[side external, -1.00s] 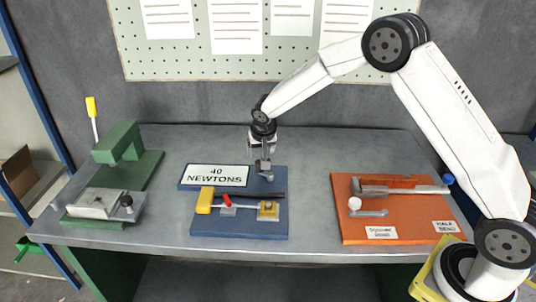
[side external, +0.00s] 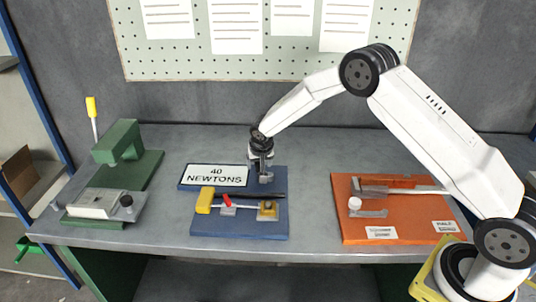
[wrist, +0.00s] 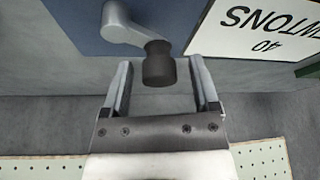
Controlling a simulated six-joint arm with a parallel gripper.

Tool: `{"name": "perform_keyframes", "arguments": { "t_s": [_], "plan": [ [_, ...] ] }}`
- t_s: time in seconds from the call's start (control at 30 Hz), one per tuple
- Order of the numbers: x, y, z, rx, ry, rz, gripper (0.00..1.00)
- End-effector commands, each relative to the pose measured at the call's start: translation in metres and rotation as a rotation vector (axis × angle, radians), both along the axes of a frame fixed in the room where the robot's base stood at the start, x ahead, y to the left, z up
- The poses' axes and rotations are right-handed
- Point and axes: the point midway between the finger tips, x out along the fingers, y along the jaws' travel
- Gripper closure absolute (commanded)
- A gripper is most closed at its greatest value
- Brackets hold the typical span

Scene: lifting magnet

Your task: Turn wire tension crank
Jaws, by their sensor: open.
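The tension crank is a grey arm with a dark knob (wrist: 159,64). It sits on the blue board (side external: 240,225), right of the "40 NEWTONS" sign (side external: 217,175), which shows upside down in the wrist view (wrist: 268,25). My gripper (wrist: 160,72) is open, with one finger on each side of the knob. A gap shows between the knob and each finger. In the side view my gripper (side external: 261,170) is low over the back right of the blue board and hides much of the crank.
A yellow block (side external: 205,200), a red lever (side external: 227,200) and a brass block (side external: 267,210) are at the board's front. A green press (side external: 122,150) stands left. An orange board (side external: 360,225) with a white-knobbed crank lies right. Bare bench separates them.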

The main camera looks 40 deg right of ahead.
Motion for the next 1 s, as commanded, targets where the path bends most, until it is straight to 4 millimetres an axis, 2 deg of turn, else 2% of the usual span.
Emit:
{"name": "perform_keyframes", "arguments": {
  "t_s": [0.3,0.33,0.57,0.77,1.0],
  "plan": [
    [0.0006,-0.0005,-0.0021,0.000,0.000,0.000,0.22],
    [0.0006,-0.0005,-0.0021,0.000,0.000,0.000,0.26],
    [0.0005,-0.0004,-0.0019,0.000,0.000,0.000,0.99],
    [0.0006,-0.0006,-0.0019,0.000,0.001,-0.007,1.00],
    [0.0016,-0.0037,-0.0021,-0.001,0.002,-0.090,1.00]
  ]
}}
